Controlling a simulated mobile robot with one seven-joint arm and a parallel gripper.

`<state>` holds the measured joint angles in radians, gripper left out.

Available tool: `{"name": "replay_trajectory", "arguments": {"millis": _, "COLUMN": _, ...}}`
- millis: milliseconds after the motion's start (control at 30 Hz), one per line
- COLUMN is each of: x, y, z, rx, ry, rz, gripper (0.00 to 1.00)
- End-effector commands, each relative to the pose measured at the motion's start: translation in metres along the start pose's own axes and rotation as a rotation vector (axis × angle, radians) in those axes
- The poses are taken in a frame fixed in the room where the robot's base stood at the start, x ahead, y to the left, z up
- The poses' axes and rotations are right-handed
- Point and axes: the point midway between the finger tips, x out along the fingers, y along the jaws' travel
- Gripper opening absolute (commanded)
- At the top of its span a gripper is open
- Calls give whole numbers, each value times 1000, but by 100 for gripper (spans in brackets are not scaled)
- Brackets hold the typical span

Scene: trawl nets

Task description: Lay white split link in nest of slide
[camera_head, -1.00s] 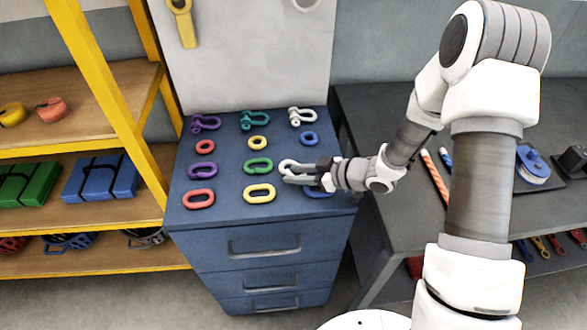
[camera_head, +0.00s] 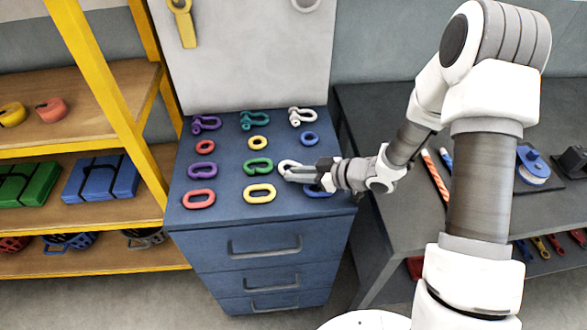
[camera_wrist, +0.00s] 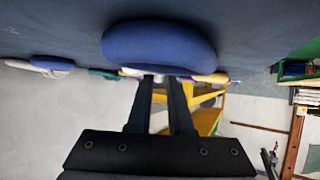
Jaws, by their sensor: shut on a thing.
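The white split link (camera_head: 287,166) lies at the right of the middle row on the blue cabinet top (camera_head: 225,175). My gripper (camera_head: 294,173) reaches in from the right and is shut on it; the fingers hide part of the link. In the wrist view a bit of white (camera_wrist: 133,72) shows at my fingertips (camera_wrist: 160,80), behind a large blue link (camera_wrist: 160,45). That blue link (camera_head: 318,192) also shows partly below my gripper in the head view. I cannot make out which thing is the slide.
A green split link (camera_head: 258,166) lies just left of the white one, and a yellow link (camera_head: 259,193) lies in front. Shackles and rings fill the rows behind. A dark bench (camera_head: 385,130) stands right, with a blue-and-white device (camera_head: 534,168) on it. Yellow-framed shelves stand left.

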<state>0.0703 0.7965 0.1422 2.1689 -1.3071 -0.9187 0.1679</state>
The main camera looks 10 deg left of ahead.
Motion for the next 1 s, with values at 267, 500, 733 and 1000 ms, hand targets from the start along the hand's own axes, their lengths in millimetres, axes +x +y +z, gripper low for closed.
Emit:
{"name": "replay_trajectory", "arguments": {"millis": 267, "x": 0, "y": 0, "z": 1, "rx": 0, "ry": -1, "rz": 1, "gripper": 0}}
{"name": "replay_trajectory", "arguments": {"millis": 500, "x": 0, "y": 0, "z": 1, "rx": 0, "ry": -2, "rz": 1, "gripper": 0}}
{"name": "replay_trajectory", "arguments": {"millis": 733, "x": 0, "y": 0, "z": 0, "rx": 0, "ry": 0, "rz": 1, "gripper": 0}}
{"name": "replay_trajectory", "arguments": {"millis": 1000, "x": -4, "y": 0, "z": -6, "rx": -2, "ry": 1, "rz": 1, "gripper": 0}}
